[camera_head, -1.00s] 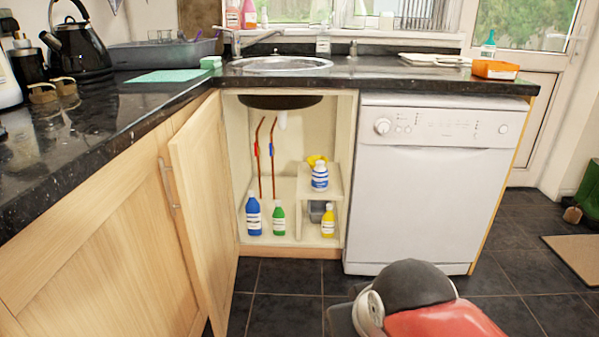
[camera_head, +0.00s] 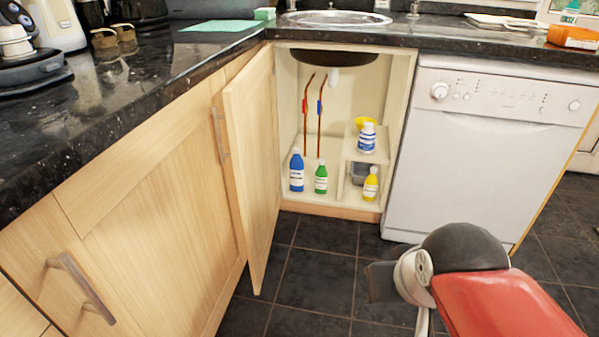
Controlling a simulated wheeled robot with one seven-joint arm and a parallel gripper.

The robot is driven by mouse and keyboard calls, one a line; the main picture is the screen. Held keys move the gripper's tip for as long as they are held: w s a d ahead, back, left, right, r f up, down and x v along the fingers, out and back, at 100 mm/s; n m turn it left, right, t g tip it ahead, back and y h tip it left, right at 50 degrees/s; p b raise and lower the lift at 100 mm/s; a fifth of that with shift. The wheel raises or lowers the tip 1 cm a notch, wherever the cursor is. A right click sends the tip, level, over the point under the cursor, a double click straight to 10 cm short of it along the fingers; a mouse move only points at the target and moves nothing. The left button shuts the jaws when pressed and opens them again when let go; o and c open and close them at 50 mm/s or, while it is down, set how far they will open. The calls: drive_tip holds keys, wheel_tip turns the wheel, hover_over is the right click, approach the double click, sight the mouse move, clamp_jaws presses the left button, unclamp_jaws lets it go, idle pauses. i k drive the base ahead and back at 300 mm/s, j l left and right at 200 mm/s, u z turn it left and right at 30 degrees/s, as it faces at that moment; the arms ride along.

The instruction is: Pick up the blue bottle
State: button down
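The blue bottle (camera_head: 296,172) stands upright on the floor of the open cupboard under the sink, at its left side near the front. It has a white label and a blue cap. A green bottle (camera_head: 321,179) stands just to its right. My arm reaches in from the lower right, with a red link and a dark rounded joint. The fingers of my gripper cannot be made out in this view. My arm is well short of the cupboard and apart from the bottle.
The cupboard door (camera_head: 252,170) stands open on the left. Inside, a small shelf (camera_head: 365,153) bears a white and blue bottle (camera_head: 367,138); a yellow bottle (camera_head: 371,184) stands at right. A white dishwasher (camera_head: 490,150) is to the right. Dark floor tiles (camera_head: 308,285) in front are clear.

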sight(297, 162)
drive_tip(key=i+l+u, duration=0.15)
drive_tip(key=i+l, duration=0.15)
drive_tip(key=i+l+u, duration=0.1)
drive_tip(key=i+l, duration=0.15)
drive_tip(key=i+l+u, duration=0.15)
drive_tip(key=l, duration=0.25)
drive_tip(key=i+l+u, duration=0.1)
drive_tip(key=i+l, duration=0.2)
drive_tip(key=i+l+u, duration=0.15)
drive_tip(key=l, duration=0.35)
drive_tip(key=i+l+u, duration=0.1)
drive_tip(key=i+l, duration=0.4)
drive_tip(key=i, duration=0.2)
